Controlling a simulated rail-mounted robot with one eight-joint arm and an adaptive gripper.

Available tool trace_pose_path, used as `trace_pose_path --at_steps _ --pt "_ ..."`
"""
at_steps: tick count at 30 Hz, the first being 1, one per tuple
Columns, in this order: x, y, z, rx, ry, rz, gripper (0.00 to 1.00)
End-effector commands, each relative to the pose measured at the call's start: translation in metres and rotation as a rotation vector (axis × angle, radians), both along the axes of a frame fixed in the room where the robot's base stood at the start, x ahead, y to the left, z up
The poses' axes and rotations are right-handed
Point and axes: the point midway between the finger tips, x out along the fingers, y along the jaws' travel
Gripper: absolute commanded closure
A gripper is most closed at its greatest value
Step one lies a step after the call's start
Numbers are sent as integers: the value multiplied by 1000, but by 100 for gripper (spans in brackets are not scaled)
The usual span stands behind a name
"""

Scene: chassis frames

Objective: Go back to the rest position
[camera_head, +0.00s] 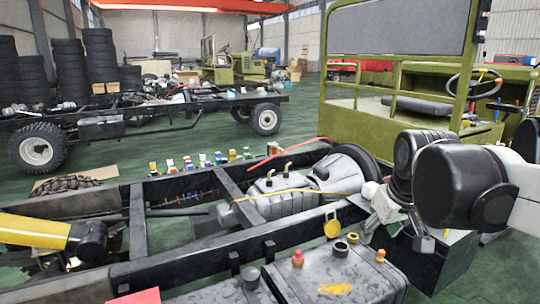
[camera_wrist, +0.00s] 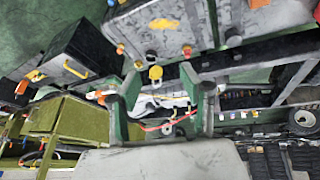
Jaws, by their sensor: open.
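My gripper (camera_wrist: 166,92) shows in the wrist view with its two greenish fingers spread apart and nothing between them. In the head view my gripper (camera_head: 397,228) hangs at the right, partly hidden behind the black wrist joint of my arm. It is above the right end of the chassis frame (camera_head: 190,262), near the dark grey tanks (camera_head: 340,275). I cannot tell its exact height over them.
A green cab (camera_head: 400,105) stands behind my arm at the right. A grey engine block (camera_head: 285,195) sits inside the frame. A yellow and black arm-like part (camera_head: 45,232) reaches in from the left. Another chassis (camera_head: 130,120) and tyre stacks (camera_head: 98,55) stand farther back.

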Motion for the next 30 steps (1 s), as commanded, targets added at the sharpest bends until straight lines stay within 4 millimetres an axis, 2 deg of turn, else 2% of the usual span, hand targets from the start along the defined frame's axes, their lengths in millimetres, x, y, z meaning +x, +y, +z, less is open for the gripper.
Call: trace_pose_path --at_steps 1,6,15,21,30 --pt "-16 5 -3 8 -13 -11 60" --pt "-59 17 -16 41 -62 -57 60" --pt "-124 33 -50 105 -139 -129 60" --pt "-143 37 -64 129 -165 -152 60" --pt "-145 37 -66 134 -170 -158 60"
